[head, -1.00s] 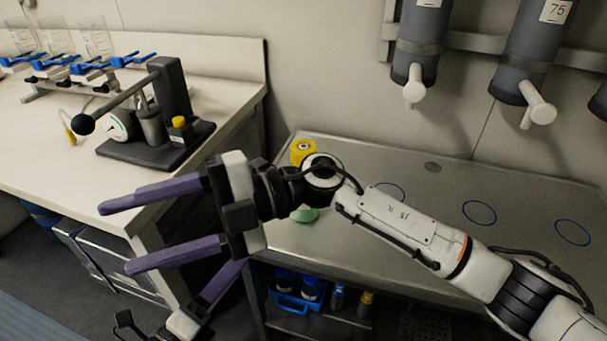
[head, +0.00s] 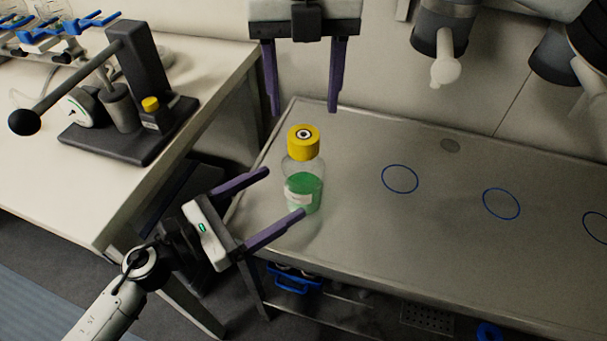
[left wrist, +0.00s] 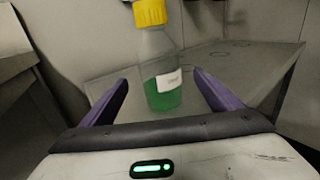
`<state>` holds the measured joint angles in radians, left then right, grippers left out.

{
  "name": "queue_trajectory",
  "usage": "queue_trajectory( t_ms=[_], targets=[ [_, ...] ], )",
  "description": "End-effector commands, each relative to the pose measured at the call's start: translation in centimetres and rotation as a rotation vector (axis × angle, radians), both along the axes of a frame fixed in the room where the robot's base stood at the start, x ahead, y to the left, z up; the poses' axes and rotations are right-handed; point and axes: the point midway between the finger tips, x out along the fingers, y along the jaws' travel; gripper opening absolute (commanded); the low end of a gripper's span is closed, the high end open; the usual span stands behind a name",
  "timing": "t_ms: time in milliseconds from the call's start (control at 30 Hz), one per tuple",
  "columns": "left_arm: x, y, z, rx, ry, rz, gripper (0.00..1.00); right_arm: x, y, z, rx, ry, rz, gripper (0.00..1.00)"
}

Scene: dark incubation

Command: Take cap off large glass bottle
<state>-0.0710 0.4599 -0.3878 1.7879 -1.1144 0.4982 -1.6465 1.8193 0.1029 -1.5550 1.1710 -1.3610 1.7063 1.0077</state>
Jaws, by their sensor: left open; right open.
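The large glass bottle (head: 303,182) stands upright on the metal bench, with green liquid inside and a white label. Its yellow cap (head: 303,143) is on top. My left gripper (head: 286,192) is open, with its purple fingers pointing at the bottle's lower body from the left front. In the left wrist view the bottle (left wrist: 162,83) appears between and beyond the open fingers. My right gripper (head: 303,108) is open and empty, pointing down above and behind the cap, apart from it. The cap (left wrist: 150,13) is cut by the top edge of the left wrist view.
The metal bench (head: 350,150) is clear to the right, with blue circles (head: 400,179) marked on it. A press-like device with a ball-ended lever (head: 135,100) stands on the left table (head: 60,190). Grey cylinders with white taps (head: 445,65) hang on the back wall.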

Motion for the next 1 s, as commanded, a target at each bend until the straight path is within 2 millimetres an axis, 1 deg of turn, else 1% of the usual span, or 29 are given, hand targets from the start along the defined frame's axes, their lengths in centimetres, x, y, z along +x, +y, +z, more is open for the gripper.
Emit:
queue_trajectory(
  t_ms=[33, 200, 400, 567, 800, 867, 1000],
  targets=[
    [0.7, -0.9, 0.2, -0.002, -0.004, -0.001, 0.85, 0.0, 0.0, 0.0, 0.001, 0.001, 0.001, 0.56],
    [2.4, -3.3, 0.1, -0.002, -0.002, 0.0, 0.85, 0.0, 0.1, 0.0, 0.003, 0.001, 0.002, 0.56],
    [3.8, -5.1, 0.1, -0.003, 0.0, 0.001, 0.85, 0.0, 0.1, 0.0, 0.003, 0.001, 0.002, 0.56],
    [4.2, -5.7, 0.0, -0.001, 0.002, 0.001, 0.85, 0.0, 0.1, -0.1, 0.004, 0.001, 0.002, 0.56],
    [4.2, -5.7, 0.0, -0.001, 0.002, 0.001, 0.85, 0.0, 0.1, -0.1, 0.004, 0.001, 0.002, 0.56],
    [4.2, -5.7, 0.0, -0.001, 0.002, 0.001, 0.74, 0.0, 0.1, -0.1, 0.004, 0.001, 0.003, 0.56],
    [4.2, -5.7, 0.0, -0.002, 0.001, 0.001, 0.51, 0.0, 0.1, -0.1, 0.004, 0.001, 0.002, 0.56]
  ],
)
